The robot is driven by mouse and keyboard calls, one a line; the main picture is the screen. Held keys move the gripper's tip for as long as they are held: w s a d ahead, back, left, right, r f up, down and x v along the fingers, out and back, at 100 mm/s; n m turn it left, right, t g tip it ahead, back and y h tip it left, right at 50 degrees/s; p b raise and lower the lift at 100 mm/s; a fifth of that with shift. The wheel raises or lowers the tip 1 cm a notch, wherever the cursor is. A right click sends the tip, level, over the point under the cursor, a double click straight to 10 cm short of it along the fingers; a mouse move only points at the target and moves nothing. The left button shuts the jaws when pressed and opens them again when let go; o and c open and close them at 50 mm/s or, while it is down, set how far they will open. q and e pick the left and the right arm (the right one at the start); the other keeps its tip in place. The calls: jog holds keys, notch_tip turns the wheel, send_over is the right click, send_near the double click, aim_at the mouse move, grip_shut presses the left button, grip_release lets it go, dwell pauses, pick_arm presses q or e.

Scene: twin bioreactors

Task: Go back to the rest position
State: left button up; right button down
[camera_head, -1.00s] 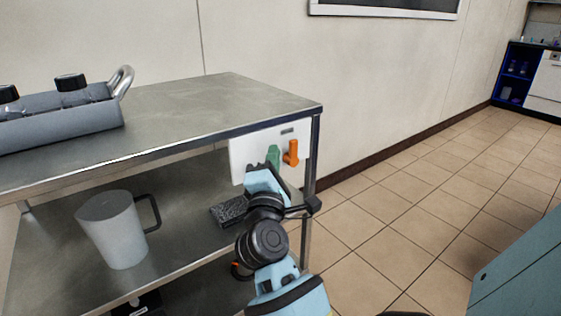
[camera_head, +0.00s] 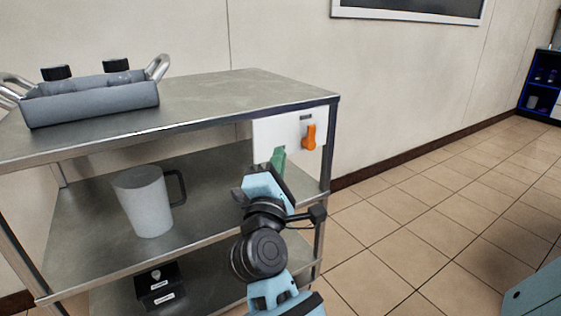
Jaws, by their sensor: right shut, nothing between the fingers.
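My right arm comes up from the bottom of the head view, and my right gripper (camera_head: 279,163) is at its upper end. It is shut with nothing between its fingers, in front of the white panel on the cart's right end. A green handle (camera_head: 278,154) on the panel is right at the gripper in the picture; I cannot tell whether they touch. An orange handle (camera_head: 309,138) is to the right, clear of the gripper. My left gripper is out of view.
The metal shelf cart (camera_head: 215,95) fills the left. A grey tray (camera_head: 90,100) with black-capped bottles is on top, a white jug (camera_head: 147,205) on the middle shelf, a black box (camera_head: 159,287) below. Tiled floor (camera_head: 420,215) at right is open.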

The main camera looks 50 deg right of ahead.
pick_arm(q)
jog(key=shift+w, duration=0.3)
